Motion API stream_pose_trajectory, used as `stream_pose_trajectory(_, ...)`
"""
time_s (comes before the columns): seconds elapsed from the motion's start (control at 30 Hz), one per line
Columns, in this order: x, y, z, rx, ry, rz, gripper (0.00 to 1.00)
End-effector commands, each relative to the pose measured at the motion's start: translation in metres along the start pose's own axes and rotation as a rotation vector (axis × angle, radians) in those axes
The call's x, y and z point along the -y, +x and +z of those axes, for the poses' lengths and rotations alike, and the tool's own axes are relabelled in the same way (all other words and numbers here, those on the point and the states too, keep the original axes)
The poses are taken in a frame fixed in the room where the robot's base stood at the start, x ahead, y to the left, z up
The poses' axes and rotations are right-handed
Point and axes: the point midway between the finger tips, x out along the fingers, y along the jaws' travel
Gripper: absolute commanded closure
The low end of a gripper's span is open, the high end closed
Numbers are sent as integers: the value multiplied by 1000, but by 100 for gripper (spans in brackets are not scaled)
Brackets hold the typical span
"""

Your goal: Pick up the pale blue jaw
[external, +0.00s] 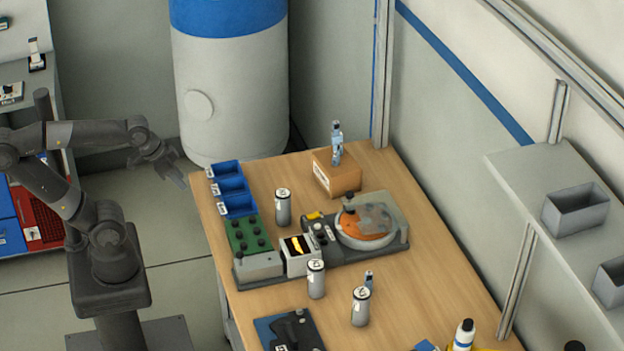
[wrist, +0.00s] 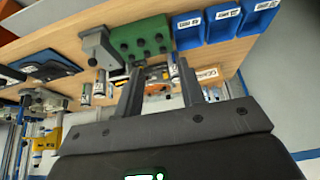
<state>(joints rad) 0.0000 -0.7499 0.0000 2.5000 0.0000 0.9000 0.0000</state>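A small pale blue piece with a dark top (external: 337,146) stands upright on a cardboard box (external: 345,178) at the back of the table. A similar pale blue piece (external: 368,280) stands partly hidden behind a can nearer the front. I cannot tell which of them is the jaw. My gripper (external: 174,172) is off the table's left edge, well apart from both. In the wrist view my gripper (wrist: 158,72) has two dark fingers spread apart with nothing between them. The pale blue pieces are too small to make out there.
Blue bins (external: 237,205) and a green block (external: 247,237) line the table's left edge. A grey machine with an orange disc (external: 366,240) fills the middle. Cans (external: 283,207) stand around it. A wall shelf (external: 540,175) overhangs at right.

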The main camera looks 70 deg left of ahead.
Motion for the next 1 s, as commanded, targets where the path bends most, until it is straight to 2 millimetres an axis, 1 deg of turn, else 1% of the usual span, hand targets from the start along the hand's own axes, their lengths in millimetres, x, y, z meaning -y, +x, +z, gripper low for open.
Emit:
stream_pose_trajectory(0.27,0,0,0,0,0,0,64)
stream_pose_trajectory(0.37,0,0,0,0,0,0,58)
stream_pose_trajectory(0.57,0,0,0,0,0,0,58)
stream_pose_trajectory(0.67,1,-2,-10,1,0,-1,58)
stream_pose_trajectory(0.77,3,-6,-32,8,-2,-3,58)
stream_pose_trajectory(0.87,6,-11,-68,15,-2,-5,58)
stream_pose_trajectory(0.9,8,-12,-85,18,-2,-6,58)
stream_pose_trajectory(0.97,11,-13,-109,23,-2,-7,58)
stream_pose_trajectory(1.0,13,-13,-125,26,-2,-8,58)
